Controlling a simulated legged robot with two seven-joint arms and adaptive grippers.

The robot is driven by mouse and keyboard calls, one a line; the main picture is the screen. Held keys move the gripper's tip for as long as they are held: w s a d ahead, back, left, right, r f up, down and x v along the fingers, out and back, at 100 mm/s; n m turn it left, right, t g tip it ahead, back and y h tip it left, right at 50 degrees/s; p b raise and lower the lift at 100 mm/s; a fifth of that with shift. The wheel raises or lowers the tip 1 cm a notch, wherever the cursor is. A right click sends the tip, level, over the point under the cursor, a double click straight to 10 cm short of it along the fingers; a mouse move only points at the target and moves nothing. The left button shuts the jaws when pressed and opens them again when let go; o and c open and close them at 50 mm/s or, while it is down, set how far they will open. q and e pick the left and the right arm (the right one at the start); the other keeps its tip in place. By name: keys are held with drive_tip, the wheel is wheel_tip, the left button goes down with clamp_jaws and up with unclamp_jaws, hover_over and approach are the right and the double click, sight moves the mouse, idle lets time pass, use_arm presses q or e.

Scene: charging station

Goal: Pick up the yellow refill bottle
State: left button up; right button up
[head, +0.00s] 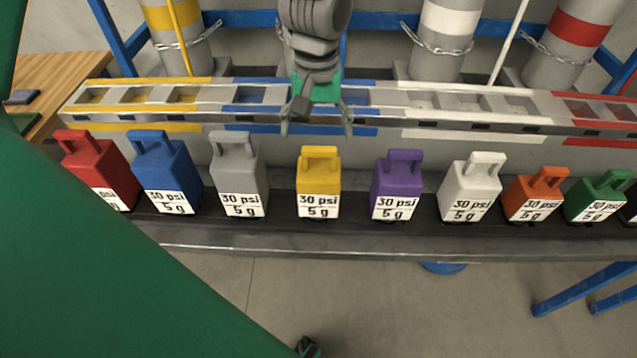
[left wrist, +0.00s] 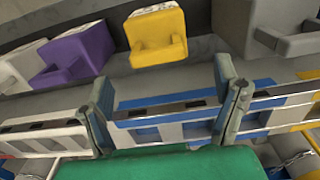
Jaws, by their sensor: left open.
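The yellow refill bottle (head: 319,180) stands upright in the middle of the bottle row on the dark shelf, with its handle on top and its label facing me. It also shows at the top of the left wrist view (left wrist: 157,37). My left gripper (head: 317,122) is open and empty, its two fingers spread over the slotted rail behind the bottle. In the left wrist view the open fingers (left wrist: 167,92) are apart from the yellow bottle, which lies beyond their tips.
A grey bottle (head: 240,172) stands left of the yellow one and a purple bottle (head: 397,183) stands right, with gaps between. Several other coloured bottles continue the row. The slotted rail (head: 440,117) runs behind them. Chained cylinders (head: 443,45) stand at the back.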

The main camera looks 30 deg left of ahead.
sight(321, 149)
use_arm(q)
drive_tip(key=f, duration=0.2)
drive_tip(key=d, duration=0.1)
drive_tip(key=shift+w+f, duration=0.3)
drive_tip(key=shift+f, duration=0.1)
drive_tip(key=shift+s+f, duration=0.1)
drive_tip(key=shift+f, duration=0.2)
drive_tip(key=f, duration=0.2)
drive_tip(key=a+f, duration=0.1)
drive_tip(key=f, duration=0.1)
drive_tip(key=shift+a+f, duration=0.15)
drive_tip(key=shift+f, duration=0.25)
drive_tip(key=shift+d+r, duration=0.15)
drive_tip(key=shift+d, duration=0.1)
drive_tip(key=shift+d+r, duration=0.1)
drive_tip(key=shift+d, duration=0.2)
drive_tip(key=c, duration=1.8)
drive_tip(key=shift+a, duration=0.15)
